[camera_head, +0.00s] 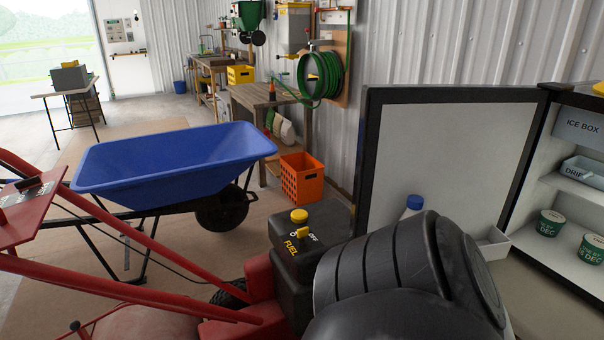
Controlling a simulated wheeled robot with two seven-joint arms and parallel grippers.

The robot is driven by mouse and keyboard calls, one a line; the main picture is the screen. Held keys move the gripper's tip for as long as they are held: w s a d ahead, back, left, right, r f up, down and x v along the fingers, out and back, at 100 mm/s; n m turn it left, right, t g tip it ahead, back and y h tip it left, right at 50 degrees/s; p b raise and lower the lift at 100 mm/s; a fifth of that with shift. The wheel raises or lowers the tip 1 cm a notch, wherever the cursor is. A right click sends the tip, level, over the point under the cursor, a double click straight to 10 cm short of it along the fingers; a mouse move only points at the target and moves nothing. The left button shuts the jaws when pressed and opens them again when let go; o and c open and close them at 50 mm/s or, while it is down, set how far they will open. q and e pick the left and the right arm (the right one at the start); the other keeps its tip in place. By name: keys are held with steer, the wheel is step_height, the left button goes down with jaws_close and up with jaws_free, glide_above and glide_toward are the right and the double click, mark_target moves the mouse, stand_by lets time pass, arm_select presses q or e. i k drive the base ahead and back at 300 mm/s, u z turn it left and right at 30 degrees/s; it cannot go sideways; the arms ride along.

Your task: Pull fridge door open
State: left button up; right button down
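The fridge door (451,150) stands wide open in the head view, its pale inner panel and dark frame facing me. A bottle with a blue cap (413,205) stands at the door's lower inside, partly hidden. The fridge interior (570,200) shows at the right edge, with an ice box compartment, white shelves and two green tubs (550,222). A large black rounded part covers the lower middle and hides the door's lower left. Neither of my grippers shows, so any contact with the door cannot be seen.
A red machine with a black fuel tank (297,245) stands close at the lower left and centre. Behind it are a blue wheelbarrow (170,160) and an orange crate (302,178). A workbench (262,98) lines the metal wall. Floor is open farther back left.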

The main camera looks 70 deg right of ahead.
mark_target(464, 149)
steer(key=i, duration=0.25)
steer(key=z, duration=1.6)
